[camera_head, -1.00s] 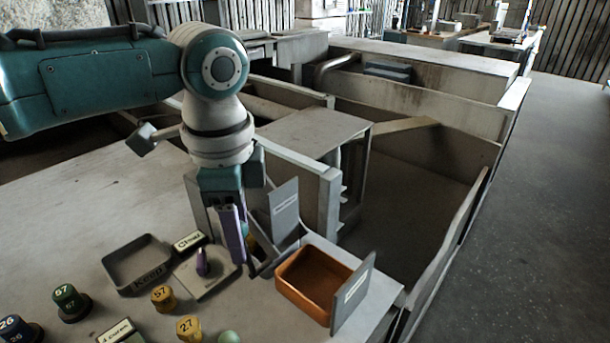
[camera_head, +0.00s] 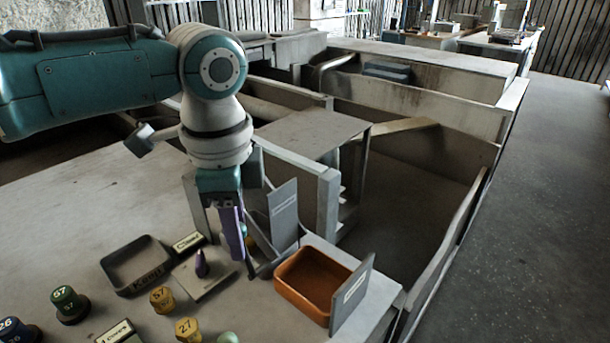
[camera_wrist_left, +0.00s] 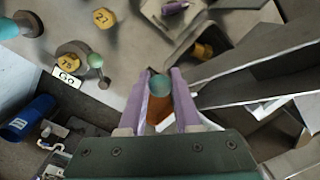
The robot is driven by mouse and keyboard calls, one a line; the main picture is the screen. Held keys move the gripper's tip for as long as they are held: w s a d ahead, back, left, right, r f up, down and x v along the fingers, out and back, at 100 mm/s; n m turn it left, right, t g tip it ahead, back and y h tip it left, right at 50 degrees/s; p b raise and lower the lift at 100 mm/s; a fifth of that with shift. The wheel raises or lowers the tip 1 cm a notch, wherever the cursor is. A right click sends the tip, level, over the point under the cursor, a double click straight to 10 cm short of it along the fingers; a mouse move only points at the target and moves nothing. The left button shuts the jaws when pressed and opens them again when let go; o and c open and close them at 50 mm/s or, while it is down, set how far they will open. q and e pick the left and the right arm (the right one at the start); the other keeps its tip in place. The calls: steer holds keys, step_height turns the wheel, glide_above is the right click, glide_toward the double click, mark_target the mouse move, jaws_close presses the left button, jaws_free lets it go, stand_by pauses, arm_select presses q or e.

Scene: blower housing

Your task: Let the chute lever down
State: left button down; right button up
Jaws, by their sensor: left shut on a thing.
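My left gripper (camera_head: 238,240) has purple fingers and points down beside the upright grey panel, behind the small plate with the purple knob. In the left wrist view the gripper (camera_wrist_left: 160,90) is shut on a teal round knob (camera_wrist_left: 160,85), with an orange-brown part showing below it. I cannot tell for sure whether this is the chute lever's end, and the fingers hide much of it. The grey panel (camera_head: 284,212) stands upright next to the fingers, with grey bars at its foot. My right gripper is in neither view.
An orange tray (camera_head: 290,298) with a labelled panel (camera_head: 352,295) stands to the right. A black tray (camera_head: 120,288) and the purple knob (camera_head: 202,264) are to the left. Several numbered knobs, including a yellow one (camera_head: 189,329), stand in front.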

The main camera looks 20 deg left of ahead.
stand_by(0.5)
arm_select(q)
steer(key=shift+w+a+f+g+h+b, duration=0.15)
steer(key=shift+a+f+g+h+b, duration=0.2)
steer(key=shift+h+b, duration=0.15)
steer(key=h+b, duration=0.1)
steer(key=b, duration=0.2)
steer(key=a+g+h+b, duration=0.1)
steer(key=h+b, duration=0.1)
steer(key=b, duration=0.1)
steer(key=w+a+f+h+b, duration=0.1)
steer(key=b, duration=0.2)
steer(key=shift+a+g+b, duration=0.15)
steer(key=shift+g+b, duration=0.2)
steer(key=shift+b, duration=0.05)
steer(key=c, duration=0.6)
jaws_free()
steer(key=shift+r, duration=0.1)
